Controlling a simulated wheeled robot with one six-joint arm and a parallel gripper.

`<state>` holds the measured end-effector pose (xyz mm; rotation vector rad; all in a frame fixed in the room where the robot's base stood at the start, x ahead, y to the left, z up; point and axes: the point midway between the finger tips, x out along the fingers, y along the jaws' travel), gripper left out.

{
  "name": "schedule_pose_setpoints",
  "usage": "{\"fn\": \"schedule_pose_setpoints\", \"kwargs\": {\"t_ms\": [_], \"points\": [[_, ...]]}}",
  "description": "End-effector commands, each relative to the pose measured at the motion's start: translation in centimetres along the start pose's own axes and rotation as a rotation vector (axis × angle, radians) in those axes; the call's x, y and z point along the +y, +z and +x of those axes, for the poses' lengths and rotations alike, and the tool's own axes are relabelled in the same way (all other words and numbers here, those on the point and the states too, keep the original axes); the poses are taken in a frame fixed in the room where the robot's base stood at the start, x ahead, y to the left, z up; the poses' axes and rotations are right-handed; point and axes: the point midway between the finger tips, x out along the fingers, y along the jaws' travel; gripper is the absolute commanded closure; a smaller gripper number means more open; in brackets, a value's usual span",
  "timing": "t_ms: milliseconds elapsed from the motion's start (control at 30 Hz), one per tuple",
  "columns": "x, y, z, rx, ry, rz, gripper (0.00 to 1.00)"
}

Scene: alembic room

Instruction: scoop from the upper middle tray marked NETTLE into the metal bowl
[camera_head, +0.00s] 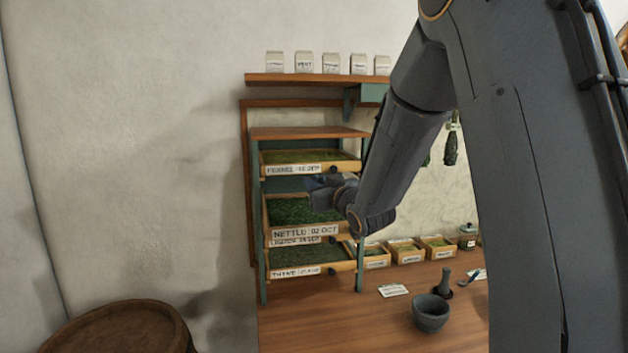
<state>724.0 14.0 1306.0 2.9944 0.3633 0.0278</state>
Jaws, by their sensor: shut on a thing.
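The tray marked NETTLE (305,233) is in the middle of the teal-framed rack. It is full of green leaves and juts forward, partly covering the label of the tray below. My gripper (322,190) is over the right part of this tray, below the top tray. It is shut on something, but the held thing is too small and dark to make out. I cannot tell whether it touches the leaves. I cannot make out a metal bowl; my arm covers much of the right side.
The top tray (293,169) is close above my gripper, and a lower tray (308,271) is beneath. A stone mortar (430,314), a pestle (445,281) and small herb boxes (405,252) stand on the wooden counter (340,325). A barrel (120,330) stands at the lower left.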

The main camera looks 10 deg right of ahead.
Motion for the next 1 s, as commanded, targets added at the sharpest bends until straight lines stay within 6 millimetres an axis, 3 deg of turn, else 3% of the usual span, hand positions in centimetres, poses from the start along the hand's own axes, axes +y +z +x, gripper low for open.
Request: {"fn": "schedule_pose_setpoints", "kwargs": {"t_ms": [500, 1000], "points": [[-0.7, 4.1, 0.1, 0.0, -0.003, 0.0, 1.0], [-0.8, 4.4, 0.0, 0.001, -0.003, 0.0, 1.0]]}}
